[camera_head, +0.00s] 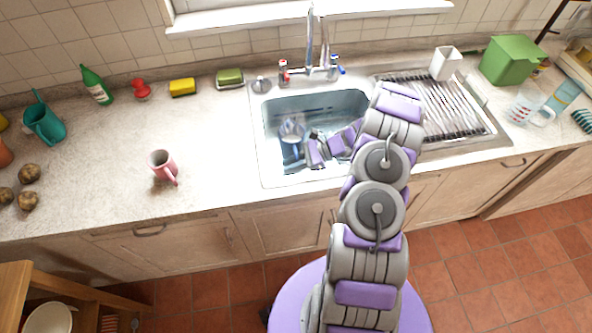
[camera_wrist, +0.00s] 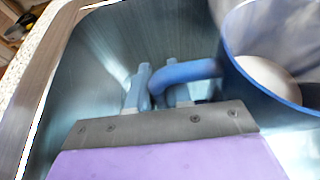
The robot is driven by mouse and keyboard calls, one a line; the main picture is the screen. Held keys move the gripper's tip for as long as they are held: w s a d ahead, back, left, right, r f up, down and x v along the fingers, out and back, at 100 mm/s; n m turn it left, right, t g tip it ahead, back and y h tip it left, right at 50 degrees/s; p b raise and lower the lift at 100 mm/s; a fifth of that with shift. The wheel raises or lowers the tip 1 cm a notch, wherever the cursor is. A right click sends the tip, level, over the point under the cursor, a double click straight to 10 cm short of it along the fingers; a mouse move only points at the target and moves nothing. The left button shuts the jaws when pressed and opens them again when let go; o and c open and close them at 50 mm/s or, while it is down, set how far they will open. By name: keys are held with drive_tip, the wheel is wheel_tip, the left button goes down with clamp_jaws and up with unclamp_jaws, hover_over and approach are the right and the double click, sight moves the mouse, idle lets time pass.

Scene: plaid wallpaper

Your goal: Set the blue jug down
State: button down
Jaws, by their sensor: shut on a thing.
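The blue jug (camera_head: 291,131) is inside the sink basin, toward its left side. It looks clear-walled, with a blue rim and a blue handle. My gripper (camera_head: 311,146) reaches down into the sink from the right and is shut on the jug's handle. In the wrist view, the jug (camera_wrist: 234,58) is at the right, and its handle runs left to my gripper (camera_wrist: 160,95). A rounded pale thing shows inside or through the jug. I cannot tell whether the jug's base touches the sink floor.
The sink (camera_head: 256,160) has raised walls around the jug, with a faucet (camera_head: 310,50) behind. A drying rack (camera_head: 450,105) is at the right. A pink mug (camera_head: 162,166) stands on the left counter, with free counter between it and the sink.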

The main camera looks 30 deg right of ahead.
drive_tip(key=shift+a+f, duration=0.55)
drive_tip(key=shift+f, duration=0.15)
drive_tip(key=f, duration=0.1)
drive_tip(key=d+f+b, duration=0.1)
drive_tip(key=f, duration=0.1)
drive_tip(key=shift+d+f, duration=0.1)
drive_tip(key=shift+d, duration=0.35)
drive_tip(key=c, duration=1.4)
unclamp_jaws()
drive_tip(key=shift+a, duration=0.1)
drive_tip(key=shift+c, duration=0.2)
drive_tip(key=o, duration=0.4)
drive_tip(key=shift+a, duration=0.65)
drive_tip(key=shift+d, duration=0.8)
drive_tip(key=v, duration=0.2)
drive_tip(key=p+v, duration=0.1)
drive_tip(key=v, duration=0.2)
drive_tip(key=shift+s+d+r+p, duration=0.1)
drive_tip(key=shift+s+r+p, duration=0.1)
drive_tip(key=shift+r+p, duration=0.15)
drive_tip(key=shift+s+d+r, duration=0.1)
drive_tip(key=shift+d+r, duration=0.05)
drive_tip(key=shift+d, duration=0.5)
